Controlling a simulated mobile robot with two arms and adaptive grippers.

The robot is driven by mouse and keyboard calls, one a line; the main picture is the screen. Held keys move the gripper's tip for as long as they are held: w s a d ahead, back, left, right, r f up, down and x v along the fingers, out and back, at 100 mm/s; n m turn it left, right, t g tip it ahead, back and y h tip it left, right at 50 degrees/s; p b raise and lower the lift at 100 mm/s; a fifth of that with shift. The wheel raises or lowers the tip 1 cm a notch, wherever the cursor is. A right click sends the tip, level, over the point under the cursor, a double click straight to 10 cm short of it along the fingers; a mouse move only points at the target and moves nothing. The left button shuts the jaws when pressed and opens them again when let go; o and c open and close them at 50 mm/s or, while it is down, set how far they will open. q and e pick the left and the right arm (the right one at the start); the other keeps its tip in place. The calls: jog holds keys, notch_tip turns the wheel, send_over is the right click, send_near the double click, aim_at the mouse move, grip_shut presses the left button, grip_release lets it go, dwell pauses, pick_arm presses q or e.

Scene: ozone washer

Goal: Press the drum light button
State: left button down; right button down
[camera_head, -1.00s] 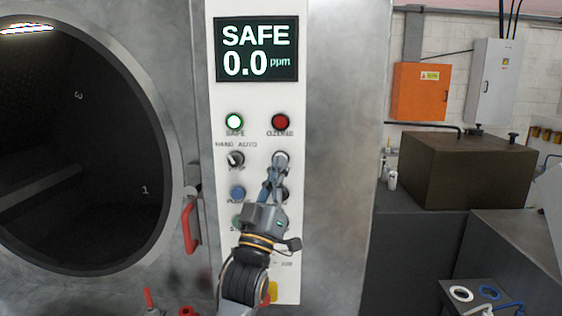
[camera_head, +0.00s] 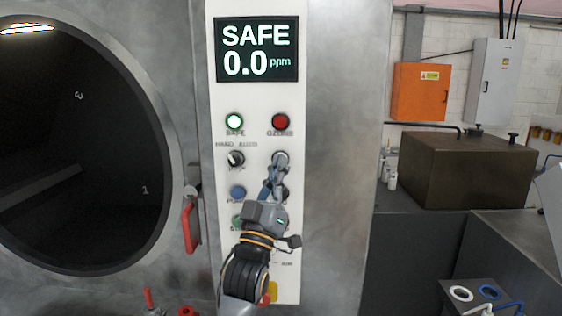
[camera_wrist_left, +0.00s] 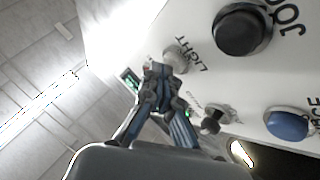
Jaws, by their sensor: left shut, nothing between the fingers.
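The drum light button (camera_head: 282,157) is a pale round button in the right column of the white control panel, below the red ozone lamp. In the left wrist view the pale light button (camera_wrist_left: 177,58) sits beside the word LIGHT. My left gripper (camera_head: 278,165) is shut and empty, its fingertips at the light button and partly covering it in the head view. In the left wrist view the shut fingertips (camera_wrist_left: 157,70) are right beside the button's edge; I cannot tell whether they touch it. My right gripper is not in view.
A black jog button (camera_wrist_left: 243,30), a blue button (camera_head: 238,192) and a black hand/auto selector (camera_head: 236,158) are close by.

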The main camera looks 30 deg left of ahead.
pick_arm(q)
jog(key=shift+w, duration=0.1)
dwell(0.3)
jog(key=shift+s+d, duration=0.5)
jog(key=shift+s, duration=0.35)
jog(key=shift+s+d+p, duration=0.1)
jog(key=shift+s+d, duration=0.4)
jog(key=shift+s, duration=0.35)
jog(key=shift+s+d+p, duration=0.1)
jog(key=shift+s+d, duration=0.45)
jog(key=shift+s, duration=0.3)
jog(key=shift+s+d+p, duration=0.1)
jog(key=shift+s+d, duration=0.4)
jog(key=shift+s, duration=0.35)
jog(key=shift+f, duration=0.1)
